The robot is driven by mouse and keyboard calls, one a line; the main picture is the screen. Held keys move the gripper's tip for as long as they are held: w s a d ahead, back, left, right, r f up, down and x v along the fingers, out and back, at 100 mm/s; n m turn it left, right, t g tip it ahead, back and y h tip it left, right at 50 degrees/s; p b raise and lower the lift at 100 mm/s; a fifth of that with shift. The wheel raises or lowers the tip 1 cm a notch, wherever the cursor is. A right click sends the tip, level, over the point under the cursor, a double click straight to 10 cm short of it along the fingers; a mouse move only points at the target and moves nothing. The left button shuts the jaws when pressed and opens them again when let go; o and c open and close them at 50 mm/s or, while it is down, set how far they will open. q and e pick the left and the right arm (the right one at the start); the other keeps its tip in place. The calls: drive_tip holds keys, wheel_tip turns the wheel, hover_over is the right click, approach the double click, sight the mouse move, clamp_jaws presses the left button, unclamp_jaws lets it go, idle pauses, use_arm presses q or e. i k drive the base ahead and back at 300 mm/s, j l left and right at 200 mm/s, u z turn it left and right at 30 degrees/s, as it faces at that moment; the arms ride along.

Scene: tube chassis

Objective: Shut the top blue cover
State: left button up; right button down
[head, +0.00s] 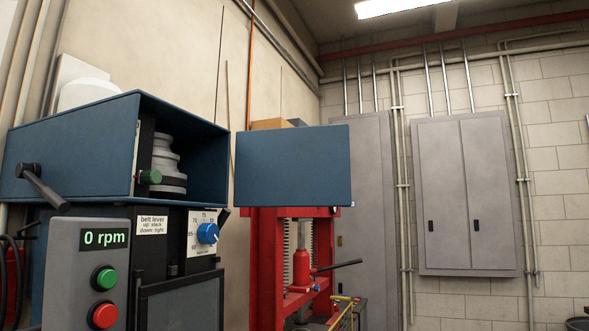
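The top blue cover (292,166) stands open, a flat blue panel swung out to the right of the blue machine housing (70,150). The housing's right end is open, and a grey stepped pulley (168,165) and a green knob (150,177) show inside. A narrow gap shows between the panel and the housing edge; the hinge itself cannot be made out. Neither of my grippers is in view.
A control box (88,270) reading 0 rpm, with green and red buttons, stands front left. A black lever (42,187) sticks out from the housing's side. A red press (290,270) stands behind and below the cover. Grey cabinets (467,195) line the back wall.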

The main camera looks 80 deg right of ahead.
sight(301, 167)
drive_tip(key=k+l, duration=0.1)
drive_tip(key=l, duration=0.4)
drive_tip(key=k+l+u, duration=0.1)
drive_tip(key=l, duration=0.4)
drive_tip(key=k+l+u, duration=0.1)
drive_tip(key=l, duration=0.4)
drive_tip(key=k+l, duration=0.2)
drive_tip(key=l, duration=0.25)
drive_tip(key=k+l+u, duration=0.1)
drive_tip(key=l, duration=0.4)
drive_tip(key=k+l, duration=0.2)
drive_tip(key=l, duration=0.25)
drive_tip(key=k+l+u, duration=0.15)
drive_tip(key=l, duration=0.35)
drive_tip(key=k+l, duration=0.2)
drive_tip(key=l, duration=0.25)
drive_tip(key=k+l+z, duration=0.1)
drive_tip(key=l, duration=0.3)
drive_tip(key=k+l+z, duration=0.1)
drive_tip(key=l, duration=0.3)
